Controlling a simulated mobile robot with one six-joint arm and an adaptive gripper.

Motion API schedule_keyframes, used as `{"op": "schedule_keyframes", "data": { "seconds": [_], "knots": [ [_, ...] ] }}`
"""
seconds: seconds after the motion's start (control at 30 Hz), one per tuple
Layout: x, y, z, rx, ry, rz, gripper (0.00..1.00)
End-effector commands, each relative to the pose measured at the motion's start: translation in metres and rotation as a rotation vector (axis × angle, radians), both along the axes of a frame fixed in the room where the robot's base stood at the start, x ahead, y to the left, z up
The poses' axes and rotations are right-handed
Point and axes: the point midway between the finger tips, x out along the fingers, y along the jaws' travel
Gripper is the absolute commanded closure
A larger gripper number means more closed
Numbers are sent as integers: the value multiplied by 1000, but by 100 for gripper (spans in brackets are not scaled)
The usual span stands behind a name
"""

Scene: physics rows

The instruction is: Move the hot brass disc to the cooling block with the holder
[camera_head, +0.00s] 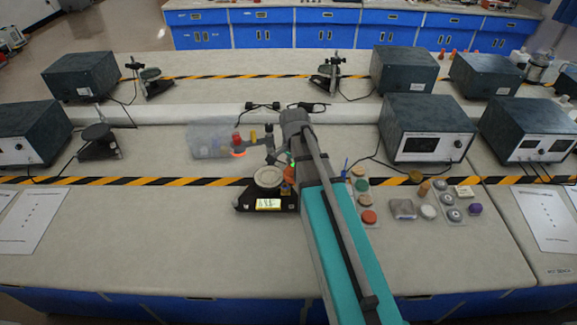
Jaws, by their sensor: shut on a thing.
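My arm reaches in from the lower right, and my gripper (272,154) is above and behind a small balance. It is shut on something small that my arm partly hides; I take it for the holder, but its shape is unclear. A red-orange glowing spot (238,153) shows at the right end of a clear shield, left of my gripper; it may be the hot disc. A brass-coloured disc (416,177) lies on the bench at the right. A grey metal block (403,209), perhaps the cooling block, sits in front of it.
The balance (268,179) has a round pan and a lit display. The clear shield (208,139) stands to its left. Coloured discs (366,201) and grey weights (450,202) lie right of my arm. Dark instrument boxes (426,131) stand behind.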

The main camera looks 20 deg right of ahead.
Motion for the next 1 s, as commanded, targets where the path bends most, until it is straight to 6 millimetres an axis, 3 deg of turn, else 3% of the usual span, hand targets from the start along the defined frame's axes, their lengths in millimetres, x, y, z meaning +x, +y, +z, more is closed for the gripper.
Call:
{"op": "schedule_keyframes", "data": {
  "seconds": [0.5, 1.0],
  "knots": [
    [-15, -27, -13, 0, 0, 0, 100],
    [-17, -31, -14, 0, 0, 0, 100]
  ]
}}
